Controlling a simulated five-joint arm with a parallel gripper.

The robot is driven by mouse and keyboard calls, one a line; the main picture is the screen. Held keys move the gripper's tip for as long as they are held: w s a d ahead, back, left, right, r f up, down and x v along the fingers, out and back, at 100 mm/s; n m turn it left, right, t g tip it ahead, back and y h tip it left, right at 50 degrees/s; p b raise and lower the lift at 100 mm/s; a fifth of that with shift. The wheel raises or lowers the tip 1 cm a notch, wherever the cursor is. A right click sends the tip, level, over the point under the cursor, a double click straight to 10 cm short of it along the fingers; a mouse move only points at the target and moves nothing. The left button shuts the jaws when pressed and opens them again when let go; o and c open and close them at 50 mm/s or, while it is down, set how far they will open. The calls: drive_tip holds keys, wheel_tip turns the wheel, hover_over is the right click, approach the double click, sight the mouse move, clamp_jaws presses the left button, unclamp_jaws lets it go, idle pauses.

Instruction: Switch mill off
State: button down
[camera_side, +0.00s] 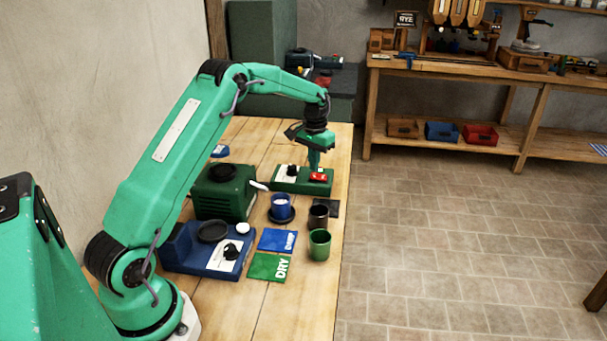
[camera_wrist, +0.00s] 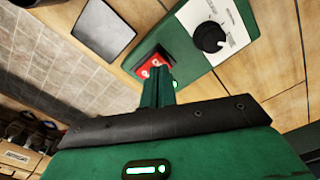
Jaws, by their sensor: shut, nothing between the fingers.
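A green control box (camera_side: 290,181) lies on the wooden table, with a red rocker switch (camera_side: 318,177) at its right end and a black knob on a white plate at its left. In the wrist view the red switch (camera_wrist: 153,68) shows just beyond my fingertips, and the black knob (camera_wrist: 209,37) is to its right. My gripper (camera_side: 314,167) points down over the switch, shut and empty. It also shows in the wrist view (camera_wrist: 160,80), where its fingers cover part of the switch. I cannot tell whether the tips touch the switch.
A green machine (camera_side: 224,191) stands left of the box. Nearer are a blue cup (camera_side: 281,207), a dark cup (camera_side: 318,217), a green cup (camera_side: 320,244), a blue scale-like unit (camera_side: 205,254), and blue and green cards. A dark pad (camera_wrist: 103,29) lies beside the box.

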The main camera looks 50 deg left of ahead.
sight(314, 175)
drive_tip(key=shift+f, duration=0.95)
idle(1.1)
drive_tip(key=shift+r, duration=3.55)
